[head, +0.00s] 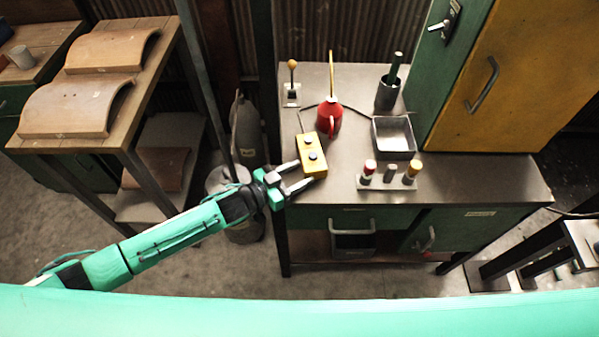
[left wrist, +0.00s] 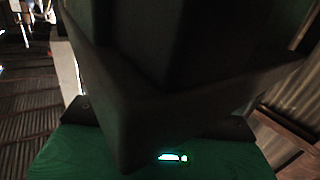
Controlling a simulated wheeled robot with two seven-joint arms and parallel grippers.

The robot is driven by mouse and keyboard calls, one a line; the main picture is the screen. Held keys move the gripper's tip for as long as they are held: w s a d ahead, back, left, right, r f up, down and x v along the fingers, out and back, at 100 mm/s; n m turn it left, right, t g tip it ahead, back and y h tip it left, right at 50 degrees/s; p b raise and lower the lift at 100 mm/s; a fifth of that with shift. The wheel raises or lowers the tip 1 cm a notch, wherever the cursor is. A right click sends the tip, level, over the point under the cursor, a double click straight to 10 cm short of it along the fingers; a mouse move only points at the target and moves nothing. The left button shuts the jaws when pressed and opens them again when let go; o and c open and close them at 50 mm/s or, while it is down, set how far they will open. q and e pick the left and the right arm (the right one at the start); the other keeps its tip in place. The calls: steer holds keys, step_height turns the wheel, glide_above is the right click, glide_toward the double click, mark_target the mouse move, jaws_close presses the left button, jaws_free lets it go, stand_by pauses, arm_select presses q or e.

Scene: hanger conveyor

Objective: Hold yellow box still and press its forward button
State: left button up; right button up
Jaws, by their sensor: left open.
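The yellow box (head: 312,163) with two dark round buttons on its top lies near the left front edge of the grey workbench in the head view. A dark cable runs from its far end. My left gripper (head: 305,172) is open, its two fingers pointing right, at the near left side of the box. I cannot tell whether a finger touches the box. No marking on the buttons can be read to tell which is forward. The left wrist view shows mostly dark gripper parts and no box. My right gripper is not in view.
On the workbench (head: 460,180) stand a red oil can (head: 329,118), a lever (head: 292,80), a metal tray (head: 394,118), a dark cup (head: 387,95) and a small stand (head: 390,181) with coloured pieces. A yellow-doored cabinet (head: 515,75) stands at right, a wooden table (head: 150,75) at left.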

arm_select(q)
jaws_close()
steer(key=o, duration=0.7)
jaws_free()
